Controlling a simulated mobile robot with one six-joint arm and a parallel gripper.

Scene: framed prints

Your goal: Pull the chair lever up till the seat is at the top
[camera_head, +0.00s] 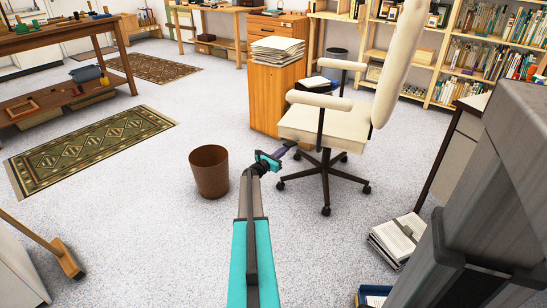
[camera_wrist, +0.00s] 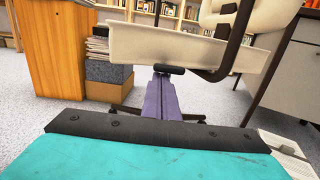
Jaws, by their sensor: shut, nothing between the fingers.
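The cream office chair (camera_head: 345,120) stands right of centre on a dark star base with casters. Its seat (camera_head: 305,126) also fills the upper wrist view (camera_wrist: 120,47). My gripper (camera_head: 291,145) reaches to the seat's near left side, just below seat height. In the wrist view its purple fingers (camera_wrist: 164,82) are together and point under the seat edge. A short dark bar (camera_wrist: 170,70) shows at the fingertips, below the seat; it may be the chair lever. I cannot tell whether the fingers touch it. The lever is not clear in the head view.
A brown waste bin (camera_head: 209,171) stands left of my arm. A wooden cabinet (camera_head: 277,95) with stacked papers is behind the chair. A paper stack (camera_head: 397,238) lies on the floor at right. Open floor and a green rug (camera_head: 90,148) lie to the left.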

